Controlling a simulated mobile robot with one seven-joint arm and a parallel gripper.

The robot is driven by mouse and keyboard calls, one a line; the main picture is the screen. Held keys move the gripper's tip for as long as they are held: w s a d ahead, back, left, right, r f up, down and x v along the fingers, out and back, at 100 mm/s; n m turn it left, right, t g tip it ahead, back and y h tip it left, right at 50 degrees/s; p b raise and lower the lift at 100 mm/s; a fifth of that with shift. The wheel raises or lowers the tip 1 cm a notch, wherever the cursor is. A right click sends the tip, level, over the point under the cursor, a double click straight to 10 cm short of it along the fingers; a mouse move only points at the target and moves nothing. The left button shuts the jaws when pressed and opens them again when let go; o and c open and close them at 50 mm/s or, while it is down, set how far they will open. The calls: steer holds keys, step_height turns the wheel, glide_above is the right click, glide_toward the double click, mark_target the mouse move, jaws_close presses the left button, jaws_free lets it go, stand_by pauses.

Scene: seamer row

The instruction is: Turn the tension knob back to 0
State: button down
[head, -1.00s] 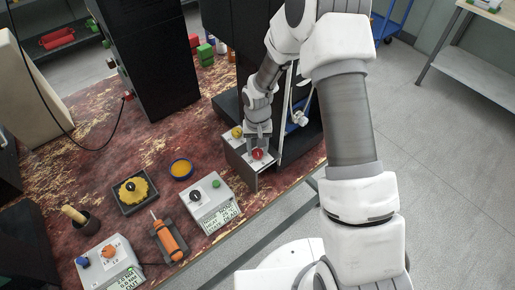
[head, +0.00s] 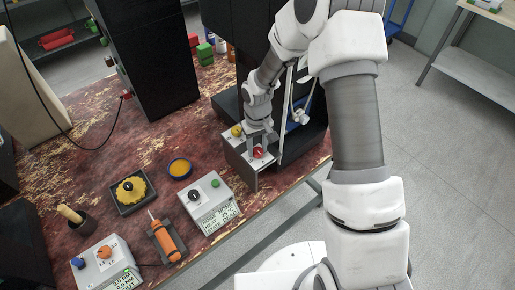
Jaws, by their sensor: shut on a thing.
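A red knob (head: 258,153) sits on the sloped pale face of a small control box (head: 240,156) at the front of a black machine. A yellow knob (head: 237,131) is on the same face, up and to the left. My gripper (head: 260,150) points down over the red knob, with its fingers on either side of it, shut on it. The box's markings are too small to read, so I cannot tell which knob is named tension or its setting.
A grey box with a black knob and a green button (head: 208,202) stands to the left. An orange tool (head: 166,241), a yellow-filled bowl (head: 180,168) and a tray with a yellow lump (head: 132,192) lie farther left. The black machine (head: 302,140) rises right behind my gripper.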

mark_target(258, 150)
steer(key=shift+c, duration=2.1)
jaws_free()
steer(key=shift+r, duration=0.1)
step_height(258, 150, up, 17)
steer(key=shift+r, duration=0.15)
steer(key=shift+r, duration=0.1)
steer(key=s+d+r+m+t, duration=0.25)
steer(key=s+d+r, duration=0.35)
steer(key=s+r, duration=0.45)
steer(key=s+d+r+t, duration=0.1)
steer(key=s+r, duration=0.1)
steer(key=s, duration=0.4)
steer(key=s+d+r+m+t, duration=0.1)
steer(key=s+d+r+t, duration=0.1)
steer(key=s, duration=0.4)
steer(key=shift+d+r, duration=0.2)
steer(key=shift+r, duration=0.2)
